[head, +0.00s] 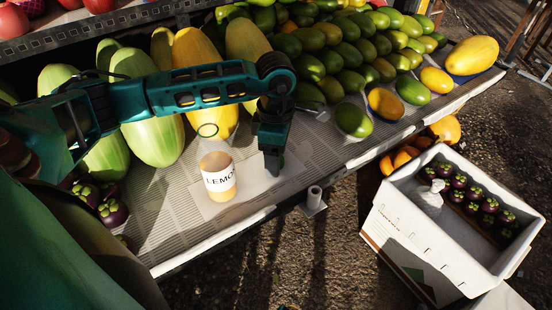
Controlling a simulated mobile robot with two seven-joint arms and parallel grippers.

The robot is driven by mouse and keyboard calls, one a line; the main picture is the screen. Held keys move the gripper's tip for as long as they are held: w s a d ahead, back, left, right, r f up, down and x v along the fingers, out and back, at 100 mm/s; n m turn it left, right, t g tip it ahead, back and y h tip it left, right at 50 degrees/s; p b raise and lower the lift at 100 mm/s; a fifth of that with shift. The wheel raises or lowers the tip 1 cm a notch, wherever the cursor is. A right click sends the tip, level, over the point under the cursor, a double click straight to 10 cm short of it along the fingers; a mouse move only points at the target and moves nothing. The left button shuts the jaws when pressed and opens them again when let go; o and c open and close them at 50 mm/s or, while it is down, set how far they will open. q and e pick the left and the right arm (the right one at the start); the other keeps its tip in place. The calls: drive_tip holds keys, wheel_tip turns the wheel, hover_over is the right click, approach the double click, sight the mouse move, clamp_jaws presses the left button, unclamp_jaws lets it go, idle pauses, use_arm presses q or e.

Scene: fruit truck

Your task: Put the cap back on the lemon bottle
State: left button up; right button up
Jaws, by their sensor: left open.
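The lemon bottle (219,184) stands upright on the paper-lined shelf, with a white "LEMON" label and pale yellow contents. A thin greenish ring (207,130) shows just above it; it looks like the rim of a clear open neck, but I cannot be sure. I cannot make out a separate cap; it may be hidden by my left gripper. My left gripper (273,172) points down just right of the bottle, apart from it, its fingertips close to the shelf. It is open, and I see nothing clearly held. My right gripper is not in view.
The shelf (180,232) has free room around the bottle up to its front edge. Green-striped melons (152,125) and yellow melons (208,72) lie behind. Green mangoes (354,120) fill the back right. Dark mangosteens (112,212) lie at left. A white crate (400,232) stands lower right.

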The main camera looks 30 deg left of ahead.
use_arm(q)
drive_tip(key=shift+c, duration=0.3)
drive_tip(key=c, duration=1)
drive_tip(key=shift+r, duration=0.15)
wheel_tip(320, 180, up, 20)
drive_tip(key=p, duration=0.3)
drive_tip(key=shift+p, duration=0.4)
